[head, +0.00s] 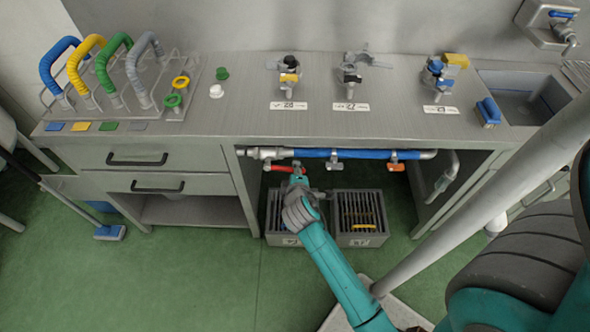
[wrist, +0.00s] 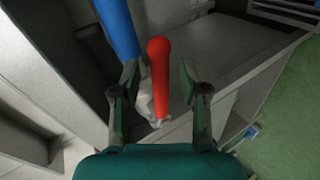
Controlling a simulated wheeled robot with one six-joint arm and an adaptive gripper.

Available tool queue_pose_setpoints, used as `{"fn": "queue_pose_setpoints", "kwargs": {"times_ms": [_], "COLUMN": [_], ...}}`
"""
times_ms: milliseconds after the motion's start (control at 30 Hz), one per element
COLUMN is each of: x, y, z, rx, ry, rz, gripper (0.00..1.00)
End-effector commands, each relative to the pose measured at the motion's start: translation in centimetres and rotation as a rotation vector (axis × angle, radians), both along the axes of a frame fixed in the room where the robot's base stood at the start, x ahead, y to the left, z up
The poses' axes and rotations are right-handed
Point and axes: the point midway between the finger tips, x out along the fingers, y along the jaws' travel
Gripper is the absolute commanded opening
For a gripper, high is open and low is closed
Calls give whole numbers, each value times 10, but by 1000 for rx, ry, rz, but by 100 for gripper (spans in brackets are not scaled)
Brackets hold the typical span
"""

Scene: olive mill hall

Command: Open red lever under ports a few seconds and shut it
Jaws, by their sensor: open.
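The red lever (head: 281,168) sits on the pipe under the counter, at its left end, and lies sideways in the head view. In the wrist view the red lever (wrist: 159,70) stands between the two fingers of my gripper (head: 298,179), which is open. Gaps show on both sides, so the fingers do not appear to touch it. The lever's base is partly hidden near my gripper. Several ports with fittings (head: 289,77) stand on the counter above.
Two grated grey crates (head: 362,240) stand on the floor below. Drawers (head: 150,158) are at the left, a sink (head: 520,103) at the right. Green floor (head: 195,285) is clear at front left.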

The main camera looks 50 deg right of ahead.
Motion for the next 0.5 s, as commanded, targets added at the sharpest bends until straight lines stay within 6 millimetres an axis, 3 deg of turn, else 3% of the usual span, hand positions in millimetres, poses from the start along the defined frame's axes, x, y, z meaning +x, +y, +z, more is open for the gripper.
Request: {"fn": "queue_pose_setpoints", "kwargs": {"times_ms": [200,500], "x": [-27,-52], "y": [30,57], "z": [21,42], "rx": [0,0], "ry": [0,-1], "rz": [5,3], "gripper": [44,44]}}
